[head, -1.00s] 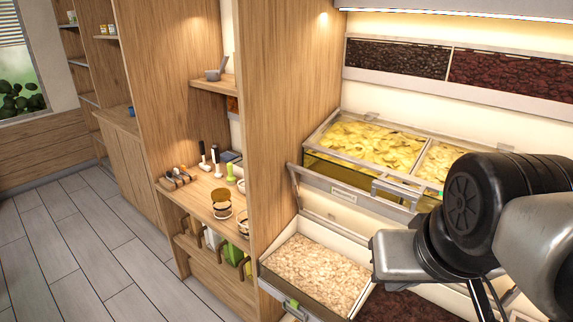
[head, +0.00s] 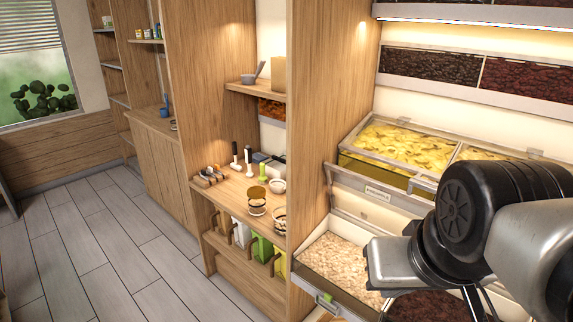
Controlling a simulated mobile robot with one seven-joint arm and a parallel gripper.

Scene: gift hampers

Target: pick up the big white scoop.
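I cannot clearly make out a big white scoop. Two upright utensils with dark tops and whitish lower parts, one on the left (head: 234,158) and one on the right (head: 248,160), stand on the wooden counter (head: 229,190); they are too small to identify. A grey scoop-like vessel with a raised handle (head: 249,78) sits on the small shelf above. My arm reaches in from the right, in front of the bins and well away from the counter. Its fingertips do not show.
The counter also holds a green utensil (head: 263,171), a white bowl (head: 277,186) and a brown-topped jar (head: 257,200). A wooden divider (head: 318,120) separates it from the food bins (head: 397,150). An open lower bin (head: 335,262) holds pale flakes. The tiled floor (head: 110,235) at left is clear.

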